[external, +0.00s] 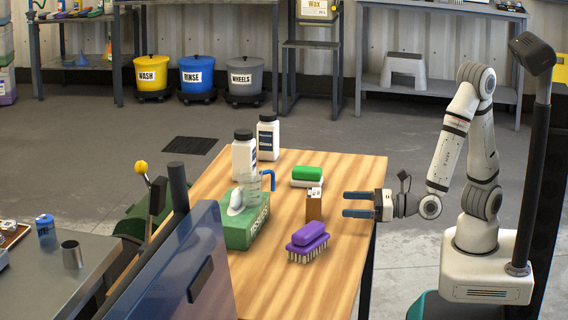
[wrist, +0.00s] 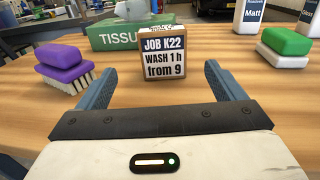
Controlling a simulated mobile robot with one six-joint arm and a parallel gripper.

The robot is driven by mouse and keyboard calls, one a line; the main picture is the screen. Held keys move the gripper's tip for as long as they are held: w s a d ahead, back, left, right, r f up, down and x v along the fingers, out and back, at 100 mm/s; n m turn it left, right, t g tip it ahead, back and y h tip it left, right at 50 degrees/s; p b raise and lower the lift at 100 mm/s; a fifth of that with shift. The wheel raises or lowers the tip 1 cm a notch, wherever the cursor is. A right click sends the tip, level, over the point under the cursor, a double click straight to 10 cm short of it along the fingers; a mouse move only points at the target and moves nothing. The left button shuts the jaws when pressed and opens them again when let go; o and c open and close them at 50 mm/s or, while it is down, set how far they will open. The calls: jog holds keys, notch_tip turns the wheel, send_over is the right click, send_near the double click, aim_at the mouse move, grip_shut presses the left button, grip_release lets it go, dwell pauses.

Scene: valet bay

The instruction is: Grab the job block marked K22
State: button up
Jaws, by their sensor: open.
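The job block (wrist: 164,58) is a small wooden block with a white label reading "JOB K22 WASH 1h from 9". It stands upright on the wooden table, straight ahead of my gripper in the wrist view. The block also shows in the external view (external: 314,206), to the left of my gripper (external: 345,204). My gripper is open and empty, with its two blue-grey fingers apart. In the wrist view the gripper (wrist: 160,86) has the block beyond its fingertips, centred between them and not touching.
On the table (external: 337,240), a purple brush (external: 308,239) stands left of the block in the wrist view, a green-topped block (external: 307,175) right. A green tissue box (external: 243,228) is behind it. White bottles (external: 268,138) and a clear jug (external: 252,188) stand farther off.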

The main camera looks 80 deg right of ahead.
aim_at(320, 203)
jog(key=w+p, duration=0.1)
jog(key=p, duration=0.2)
jog(key=shift+w+r, duration=0.2)
jog(key=shift+w+a+f+b, duration=0.1)
jog(key=shift+w+f+b, duration=0.25)
jog(key=shift+w, duration=0.5)
jog(key=shift+w+a+f+b, duration=0.15)
jog(key=shift+w+b, duration=0.1)
jog(key=shift+w, duration=1.25)
jog(key=shift+w+a+r+b, duration=0.1)
jog(key=shift+w+b, duration=0.1)
jog(key=shift+w, duration=1.25)
jog(key=shift+c, duration=0.3)
jog(key=c, duration=1.1)
